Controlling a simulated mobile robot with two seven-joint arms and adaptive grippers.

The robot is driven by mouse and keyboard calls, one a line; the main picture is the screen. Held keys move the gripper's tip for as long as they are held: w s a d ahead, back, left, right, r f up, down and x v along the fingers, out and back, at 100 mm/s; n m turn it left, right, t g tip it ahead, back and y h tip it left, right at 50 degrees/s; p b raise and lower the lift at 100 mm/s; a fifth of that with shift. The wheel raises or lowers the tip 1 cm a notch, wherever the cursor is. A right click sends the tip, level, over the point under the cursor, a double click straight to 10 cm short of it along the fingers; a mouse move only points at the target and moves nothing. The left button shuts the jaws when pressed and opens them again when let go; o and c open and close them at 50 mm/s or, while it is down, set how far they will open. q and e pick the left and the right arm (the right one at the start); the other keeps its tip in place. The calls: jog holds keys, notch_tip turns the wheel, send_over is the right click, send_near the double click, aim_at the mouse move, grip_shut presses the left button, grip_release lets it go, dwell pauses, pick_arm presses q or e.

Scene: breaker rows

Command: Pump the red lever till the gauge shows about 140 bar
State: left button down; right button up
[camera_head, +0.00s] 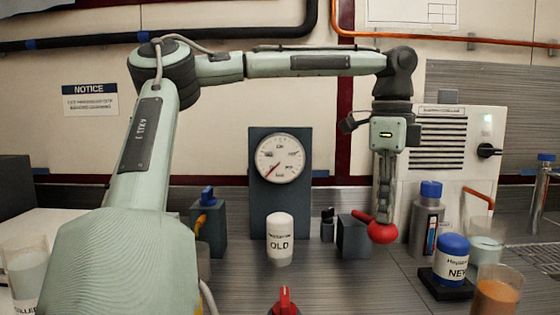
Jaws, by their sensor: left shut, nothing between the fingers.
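The red lever's ball knob (383,233) is in the head view, right of centre, low beside a dark block (352,236). A short red piece joins the knob to the block. My left gripper (384,217) points straight down and is shut, with its fingertips right over the knob. I cannot tell whether they touch it. The round white gauge (280,158) is on a dark blue-grey panel behind. Its red needle points to the lower left, at the low end of the scale; the figures are too small to read. My right gripper is not in view.
A white "OLD" container (280,241) stands below the gauge, with a red handle (285,301) in front. Right of the lever are a grey bottle (427,222), a "NEW" container (452,260) and a brown-filled glass (496,291). A blue-topped block (208,225) stands left.

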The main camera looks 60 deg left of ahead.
aim_at(381, 243)
pick_arm(q)
jog(key=shift+f, duration=3.45)
jog(key=shift+r, duration=4.35)
jog(key=shift+f, duration=0.15)
